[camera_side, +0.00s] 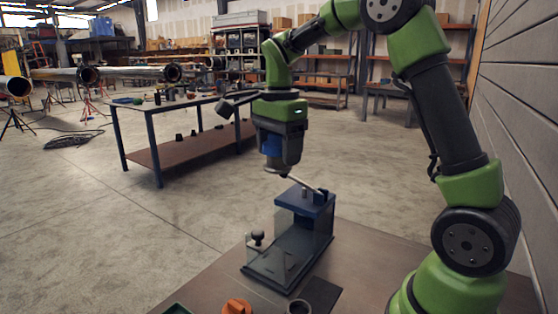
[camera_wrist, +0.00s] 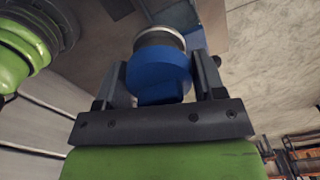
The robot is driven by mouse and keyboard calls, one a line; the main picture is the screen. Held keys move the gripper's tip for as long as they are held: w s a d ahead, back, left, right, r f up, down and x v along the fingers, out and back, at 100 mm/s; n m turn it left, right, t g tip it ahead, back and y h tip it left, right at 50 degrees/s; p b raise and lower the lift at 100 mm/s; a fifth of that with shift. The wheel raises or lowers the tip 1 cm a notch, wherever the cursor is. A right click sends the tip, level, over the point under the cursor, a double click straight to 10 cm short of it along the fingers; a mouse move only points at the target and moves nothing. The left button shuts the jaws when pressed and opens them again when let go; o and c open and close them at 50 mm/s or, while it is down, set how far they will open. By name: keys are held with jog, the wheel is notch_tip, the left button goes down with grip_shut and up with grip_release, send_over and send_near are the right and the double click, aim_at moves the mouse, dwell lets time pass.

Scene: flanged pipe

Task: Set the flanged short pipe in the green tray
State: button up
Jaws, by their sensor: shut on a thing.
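My gripper (camera_side: 280,160) is shut on a blue round piece (camera_side: 271,146) with a grey rim at its lower end, which looks like the flanged short pipe. In the wrist view the blue piece (camera_wrist: 160,76) sits between both fingers of my gripper (camera_wrist: 160,80), with a pale ring (camera_wrist: 160,38) beyond it. It is held in the air just above and left of the blue-topped fixture. The green tray (camera_side: 178,309) shows only as a corner at the bottom edge of the side view; the rest is cut off.
The fixture with a blue top (camera_side: 305,202), clear walls and dark base (camera_side: 288,262) stands under my gripper, with a metal rod (camera_side: 306,186) above it. A black knob (camera_side: 258,238), an orange piece (camera_side: 237,307) and a dark hollow ring (camera_side: 299,307) are nearby. The right tabletop is clear.

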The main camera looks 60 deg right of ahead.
jog(key=shift+r, duration=0.4)
jog(key=w+a+f+n, duration=0.1)
jog(key=a+f+n, duration=0.2)
jog(key=a, duration=0.9)
jog(key=w+a+f+n, duration=0.1)
jog(key=a+f+n, duration=0.1)
jog(key=a+f, duration=0.7)
jog(key=a, duration=0.3)
jog(key=shift+a+n, duration=0.15)
jog(key=shift+n, duration=0.25)
jog(key=shift+w+f, duration=0.1)
jog(key=shift+f, duration=1.05)
jog(key=shift+f, duration=4.75)
